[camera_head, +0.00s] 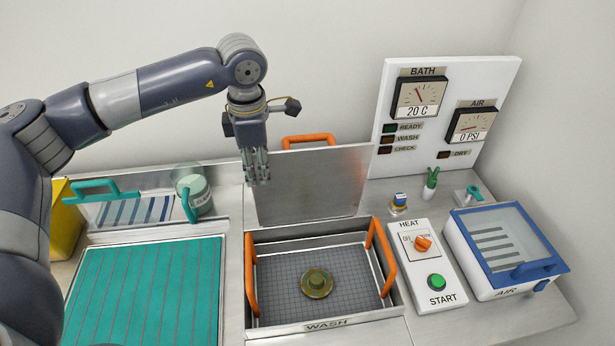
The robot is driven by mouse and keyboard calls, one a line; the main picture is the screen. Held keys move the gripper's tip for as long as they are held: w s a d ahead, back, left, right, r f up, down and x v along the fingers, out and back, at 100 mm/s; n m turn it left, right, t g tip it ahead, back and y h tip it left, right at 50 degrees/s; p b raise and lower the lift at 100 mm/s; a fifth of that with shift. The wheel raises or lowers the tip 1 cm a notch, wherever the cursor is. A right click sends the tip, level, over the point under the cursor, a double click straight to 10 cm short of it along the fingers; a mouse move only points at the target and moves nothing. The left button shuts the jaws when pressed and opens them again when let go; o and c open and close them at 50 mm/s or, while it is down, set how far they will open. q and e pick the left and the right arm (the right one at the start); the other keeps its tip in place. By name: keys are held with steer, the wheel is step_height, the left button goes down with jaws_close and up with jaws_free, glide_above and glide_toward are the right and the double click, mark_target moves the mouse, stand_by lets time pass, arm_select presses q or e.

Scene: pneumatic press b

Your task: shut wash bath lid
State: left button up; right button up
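The wash bath (330,324) is a metal basin set in the counter, marked WASH. Its metal lid (318,188) stands raised at the back edge, with an orange handle (308,139) at its top. Inside the bath is a gridded basket (285,271) with orange side handles, and a brass-coloured round part (317,283) lies in it. My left gripper (259,172) points down at the left edge of the raised lid, with nothing seen in it. Whether its fingers are open or touch the lid is unclear. My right gripper is out of view.
Left of the bath is a teal ribbed mat (146,290), with a jar (193,190) and a teal-handled clear cover (128,208) behind it. To the right are the HEAT/START control box (412,267) and a blue-lidded AIR box (504,248). A gauge panel (442,110) stands behind.

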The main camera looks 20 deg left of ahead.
arm_select(q)
steer(key=shift+s+d, duration=0.1)
steer(key=shift+s, duration=0.2)
steer(key=shift+f, duration=0.1)
steer(key=shift+s+d+f+b, duration=0.15)
steer(key=shift+s+d+b, duration=0.2)
steer(key=shift+s, duration=0.25)
steer(key=shift+s+d+f+b, duration=0.2)
steer(key=shift+s+d+b, duration=0.1)
steer(key=shift+s, duration=0.3)
steer(key=shift+s+d+f+b, duration=0.15)
steer(key=shift+s+d+b, duration=0.15)
steer(key=shift+s, duration=0.3)
